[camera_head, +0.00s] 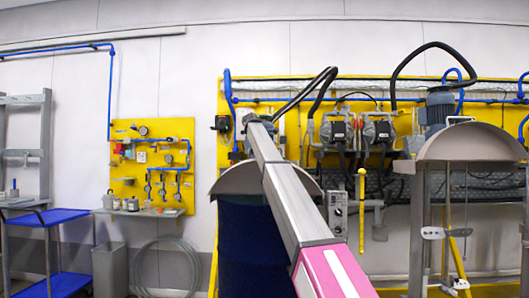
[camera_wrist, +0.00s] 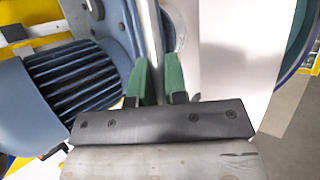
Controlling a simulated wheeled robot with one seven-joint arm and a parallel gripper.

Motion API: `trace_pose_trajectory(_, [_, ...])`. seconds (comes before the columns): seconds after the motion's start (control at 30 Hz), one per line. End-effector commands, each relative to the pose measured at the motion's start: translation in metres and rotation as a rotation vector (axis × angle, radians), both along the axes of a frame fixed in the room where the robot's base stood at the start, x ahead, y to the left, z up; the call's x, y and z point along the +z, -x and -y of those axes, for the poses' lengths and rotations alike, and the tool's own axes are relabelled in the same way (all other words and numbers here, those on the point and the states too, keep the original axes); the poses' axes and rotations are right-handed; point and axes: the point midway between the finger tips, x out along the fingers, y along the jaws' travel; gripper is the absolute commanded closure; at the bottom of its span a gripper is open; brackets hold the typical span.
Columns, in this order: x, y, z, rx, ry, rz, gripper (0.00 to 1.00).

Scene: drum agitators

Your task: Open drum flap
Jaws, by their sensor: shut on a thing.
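In the head view, a dark blue drum (camera_head: 247,240) stands in the middle, with a beige half-round flap (camera_head: 237,181) upright at its top. My arm reaches across the front of both, and its far end is near the motor area above the flap. In the wrist view, my gripper (camera_wrist: 159,72) has two green fingers closed on a thin grey bar (camera_wrist: 153,35). Whether this bar is the flap's handle or edge cannot be told. A pale panel (camera_wrist: 232,60) fills the right of the bar. My fingers hardly show in the head view.
A ribbed blue motor (camera_wrist: 75,80) is close on the left in the wrist view. Another half-round cover (camera_head: 475,143) with a motor (camera_head: 437,108) stands at the right. A yellow pipe board (camera_head: 152,165) and blue cart (camera_head: 50,250) are at the left.

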Motion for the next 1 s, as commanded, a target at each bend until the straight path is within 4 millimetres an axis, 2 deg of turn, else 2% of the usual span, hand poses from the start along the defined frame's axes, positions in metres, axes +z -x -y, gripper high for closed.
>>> trace_pose_trajectory(0.03, [0.003,-0.014,-0.001,0.001,0.000,0.002,1.00])
trace_pose_trajectory(0.1, [0.004,-0.026,0.000,0.002,0.000,0.003,1.00])
trace_pose_trajectory(0.4, [0.000,-0.059,0.002,0.001,0.001,0.002,1.00])
trace_pose_trajectory(0.6, [-0.002,-0.067,0.002,0.001,0.001,0.002,1.00])
trace_pose_trajectory(1.0, [-0.002,-0.068,0.003,0.000,0.000,0.002,1.00])
